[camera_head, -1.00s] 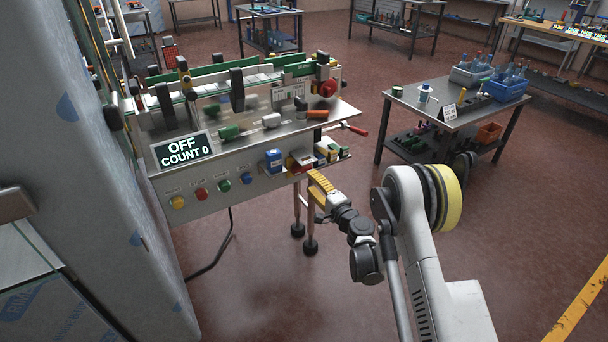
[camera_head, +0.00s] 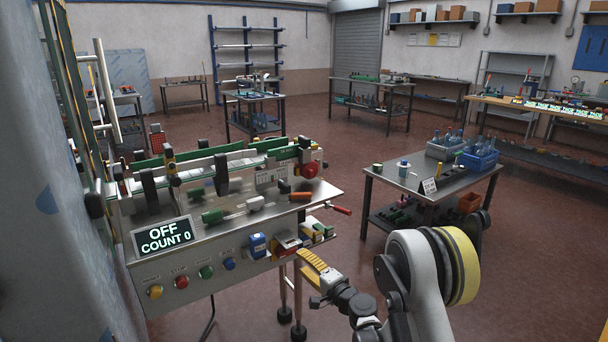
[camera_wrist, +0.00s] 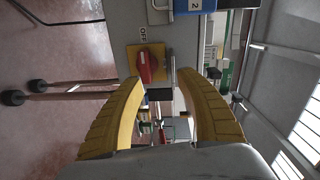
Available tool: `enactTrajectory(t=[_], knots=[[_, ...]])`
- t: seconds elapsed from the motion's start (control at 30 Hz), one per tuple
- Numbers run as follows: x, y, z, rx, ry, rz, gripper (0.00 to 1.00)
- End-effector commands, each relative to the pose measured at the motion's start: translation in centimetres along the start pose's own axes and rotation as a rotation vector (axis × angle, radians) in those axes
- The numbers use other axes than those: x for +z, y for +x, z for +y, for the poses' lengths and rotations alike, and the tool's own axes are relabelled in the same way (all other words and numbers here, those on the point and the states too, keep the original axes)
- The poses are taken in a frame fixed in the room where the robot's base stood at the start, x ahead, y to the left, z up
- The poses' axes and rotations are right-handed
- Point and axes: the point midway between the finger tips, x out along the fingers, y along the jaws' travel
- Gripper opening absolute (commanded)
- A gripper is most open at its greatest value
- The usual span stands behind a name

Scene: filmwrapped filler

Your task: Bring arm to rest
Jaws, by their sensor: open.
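My gripper (camera_wrist: 162,95) has yellow ribbed fingers. In the wrist view they stand apart with nothing held between them. In front of them is the end of the filler machine, with a red rotary switch (camera_wrist: 146,67) on a yellow plate and an "OFF" mark beside it. In the head view my gripper (camera_head: 317,266) is at the lower middle, by the machine's right front corner. I cannot tell whether the fingers touch the machine. The machine's display (camera_head: 163,236) reads "OFF COUNT 0".
The filler machine (camera_head: 215,262) stands close on the left, with coloured buttons on its front. More benches stand at the back.

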Motion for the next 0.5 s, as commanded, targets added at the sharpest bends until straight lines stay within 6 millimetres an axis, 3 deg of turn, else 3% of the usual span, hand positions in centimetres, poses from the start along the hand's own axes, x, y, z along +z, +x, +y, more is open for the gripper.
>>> enactTrajectory(t=[0.03, 0.2, 0.37, 0.5], knots=[[-0.1, -0.4, -2.2, 0.026, -0.042, -0.012, 0.43], [0.0, -3.1, -8.4, 0.143, -0.214, -0.061, 0.43], [0.7, -7.5, -12.8, 0.264, -0.367, -0.105, 0.43], [1.7, -12.6, -15.5, 0.379, -0.495, -0.143, 0.43]])
